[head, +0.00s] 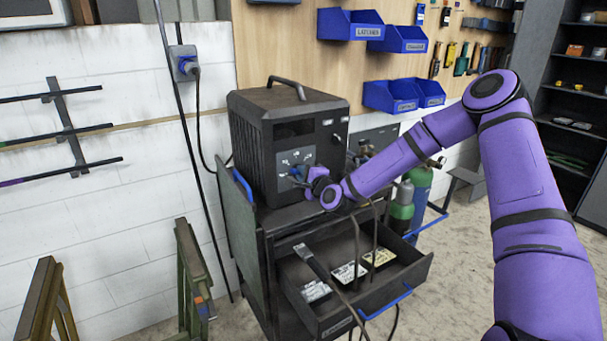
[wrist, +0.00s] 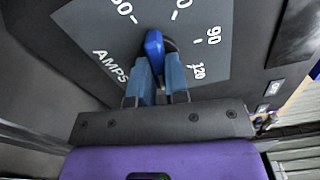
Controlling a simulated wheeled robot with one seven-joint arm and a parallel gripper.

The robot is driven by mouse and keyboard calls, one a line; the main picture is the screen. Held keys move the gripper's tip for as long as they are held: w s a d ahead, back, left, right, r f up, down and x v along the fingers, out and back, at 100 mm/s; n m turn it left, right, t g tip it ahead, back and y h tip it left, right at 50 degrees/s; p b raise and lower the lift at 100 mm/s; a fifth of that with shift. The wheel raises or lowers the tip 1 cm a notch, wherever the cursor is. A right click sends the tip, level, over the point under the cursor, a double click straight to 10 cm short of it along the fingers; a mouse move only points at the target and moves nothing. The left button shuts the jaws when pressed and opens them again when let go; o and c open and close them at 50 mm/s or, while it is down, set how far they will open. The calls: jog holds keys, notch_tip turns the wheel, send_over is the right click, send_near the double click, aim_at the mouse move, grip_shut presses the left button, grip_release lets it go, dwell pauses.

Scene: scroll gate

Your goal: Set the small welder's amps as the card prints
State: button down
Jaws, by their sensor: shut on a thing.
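The small welder (head: 258,135) is a dark box with a top handle, standing on a dark cart. Its grey amps panel (wrist: 105,30) fills much of the wrist view, with the word AMPS and marks including 90 and 120. The blue pointer knob (wrist: 154,45) sits on the panel. My gripper (wrist: 162,75) is shut on the knob, with blue fingers on either side of it. In the head view my gripper (head: 305,178) is at the welder's front face.
The open drawer (head: 405,275) juts out below my arm, with cables hanging across it. Green gas cylinders (head: 402,207) stand right of the cart. A wall socket (head: 184,63) and trestles (head: 192,270) are at the left. Blue bins (head: 350,24) hang behind.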

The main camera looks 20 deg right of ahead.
dwell(0.4)
jog(key=c, duration=1.1)
grip_release()
jog(key=v, duration=1.1)
